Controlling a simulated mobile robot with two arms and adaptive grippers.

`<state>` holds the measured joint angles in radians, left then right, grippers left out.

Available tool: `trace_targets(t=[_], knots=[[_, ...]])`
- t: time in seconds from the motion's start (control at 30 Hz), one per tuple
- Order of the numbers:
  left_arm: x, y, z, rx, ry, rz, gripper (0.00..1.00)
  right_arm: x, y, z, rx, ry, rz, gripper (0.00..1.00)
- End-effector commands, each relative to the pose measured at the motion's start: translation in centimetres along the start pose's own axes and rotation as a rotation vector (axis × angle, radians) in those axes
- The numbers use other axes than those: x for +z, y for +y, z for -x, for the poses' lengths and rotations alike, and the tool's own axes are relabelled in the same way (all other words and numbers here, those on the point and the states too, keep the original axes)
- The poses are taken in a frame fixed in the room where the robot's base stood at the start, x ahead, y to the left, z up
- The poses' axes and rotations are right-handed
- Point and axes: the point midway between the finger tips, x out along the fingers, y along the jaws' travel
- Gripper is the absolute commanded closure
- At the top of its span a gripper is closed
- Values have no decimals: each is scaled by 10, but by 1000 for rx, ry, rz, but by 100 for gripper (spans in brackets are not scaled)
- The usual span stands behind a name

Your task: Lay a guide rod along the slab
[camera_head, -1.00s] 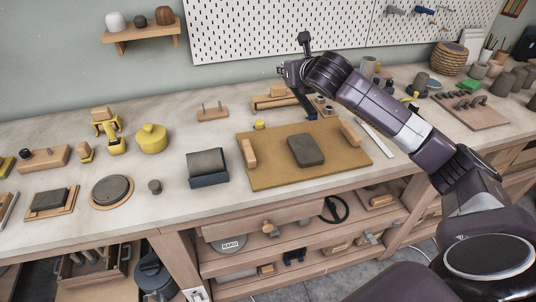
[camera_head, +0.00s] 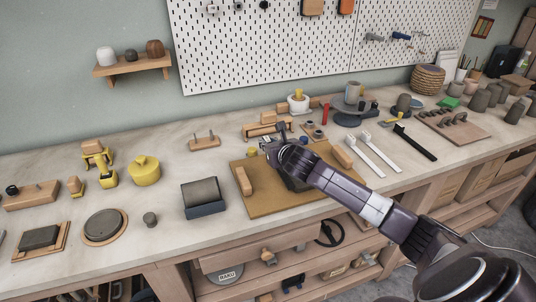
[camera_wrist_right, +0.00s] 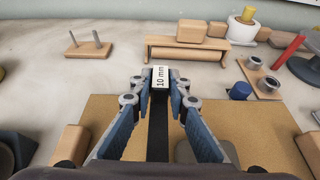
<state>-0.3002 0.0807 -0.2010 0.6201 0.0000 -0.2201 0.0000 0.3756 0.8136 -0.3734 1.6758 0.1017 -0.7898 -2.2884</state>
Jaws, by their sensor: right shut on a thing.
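The grey slab (camera_head: 296,185) lies on the tan board (camera_head: 262,205) and is mostly hidden behind my right arm. In the right wrist view, part of the slab (camera_wrist_right: 205,151) shows beyond the right finger. My right gripper (camera_head: 271,147) is over the back of the board. It is shut on a black guide rod (camera_wrist_right: 158,130) with a white "10 mm" label on its end. In the wrist view the rod runs between the fingers, to the left of the slab. Its height above the board cannot be told. My left gripper is not in view.
Wooden blocks stand on the board's left (camera_head: 244,181) and right (camera_head: 342,157). Two white strips (camera_head: 380,155) and another black rod (camera_head: 415,142) lie right of it. A dark box with a grey roll (camera_head: 202,198) stands left. A wooden rack (camera_head: 265,126) stands behind.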

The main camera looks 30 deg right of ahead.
Motion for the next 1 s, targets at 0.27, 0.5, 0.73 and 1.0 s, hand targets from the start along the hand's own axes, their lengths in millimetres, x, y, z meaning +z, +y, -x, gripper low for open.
trace_targets(t=[0.27, 0.5, 0.73, 1.0], knots=[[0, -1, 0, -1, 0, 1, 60, -30, 1, -12, 0, 4, -2, 100], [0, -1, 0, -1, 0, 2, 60, -41, 0, -17, 0, -1, 1, 100], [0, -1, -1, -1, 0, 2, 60, -44, 0, -18, 0, 0, 2, 100], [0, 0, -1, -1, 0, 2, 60, -44, 0, -18, 0, 0, 1, 67]])
